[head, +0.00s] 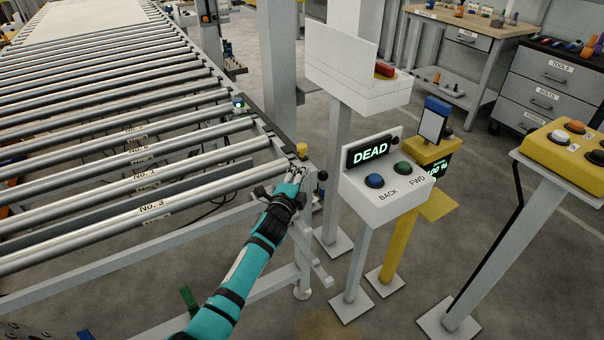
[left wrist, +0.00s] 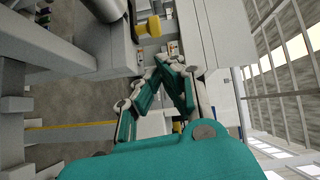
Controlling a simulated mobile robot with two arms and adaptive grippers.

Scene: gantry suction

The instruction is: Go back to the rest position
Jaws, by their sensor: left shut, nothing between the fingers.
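My left gripper (head: 298,174) reaches in from the bottom on its teal arm to the front right corner of the roller conveyor (head: 110,160). Its fingers are shut with nothing between them. My right gripper is not in view.
Right of my gripper stands a post-mounted panel (head: 400,205) with blue and green buttons and a "DEAD" display. Behind it are a white box with a red button (head: 385,70) and a yellow stand (head: 425,160). A yellow button box (head: 560,150) is at far right. Some floor between is bare.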

